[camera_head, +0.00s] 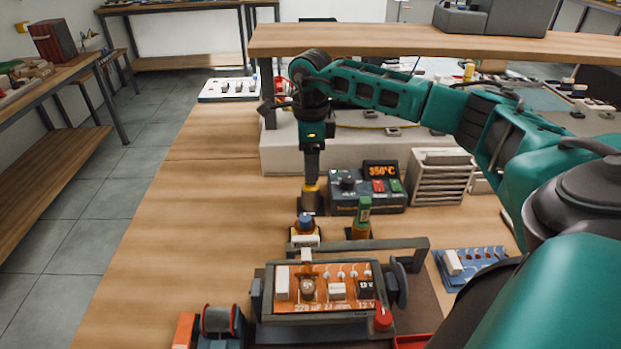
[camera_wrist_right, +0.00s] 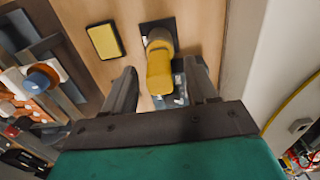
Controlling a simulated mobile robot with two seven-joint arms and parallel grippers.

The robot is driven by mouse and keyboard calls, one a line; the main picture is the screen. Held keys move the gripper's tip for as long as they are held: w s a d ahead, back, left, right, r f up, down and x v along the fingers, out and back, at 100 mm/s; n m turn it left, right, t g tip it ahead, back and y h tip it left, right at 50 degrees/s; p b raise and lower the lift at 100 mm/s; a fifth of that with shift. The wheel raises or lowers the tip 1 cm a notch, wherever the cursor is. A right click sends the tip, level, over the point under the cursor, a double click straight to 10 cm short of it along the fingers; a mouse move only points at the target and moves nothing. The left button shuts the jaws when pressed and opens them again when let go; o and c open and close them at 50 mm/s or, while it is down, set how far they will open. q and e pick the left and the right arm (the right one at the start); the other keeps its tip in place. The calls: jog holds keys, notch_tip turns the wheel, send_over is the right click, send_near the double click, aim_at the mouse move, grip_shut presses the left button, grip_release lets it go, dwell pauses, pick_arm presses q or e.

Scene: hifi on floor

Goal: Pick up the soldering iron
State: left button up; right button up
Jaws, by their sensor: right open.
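The soldering iron (camera_wrist_right: 159,62) shows a thick yellow handle in the right wrist view, rising from a dark base. In the head view only a small yellow part (camera_head: 311,188) shows, just below my right gripper (camera_head: 312,172). My right gripper points down and is open. In the right wrist view its fingers (camera_wrist_right: 160,75) stand on either side of the handle, with gaps visible. I cannot tell how deep the handle sits between them. My left gripper is not in view.
A soldering station (camera_head: 366,195) reading 350°C stands right of the iron. A circuit board in a holder (camera_head: 325,290) is nearer. A yellow pad (camera_wrist_right: 105,41) lies beside the iron. The table's left side is clear.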

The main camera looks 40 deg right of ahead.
jog(key=shift+f, duration=0.9)
jog(key=c, duration=1)
jog(key=shift+r, duration=0.2)
notch_tip(320, 180, up, 20)
jog(key=p, duration=0.1)
jog(key=shift+p, duration=0.35)
jog(key=shift+a+f, duration=0.1)
jog(key=shift+f, duration=0.05)
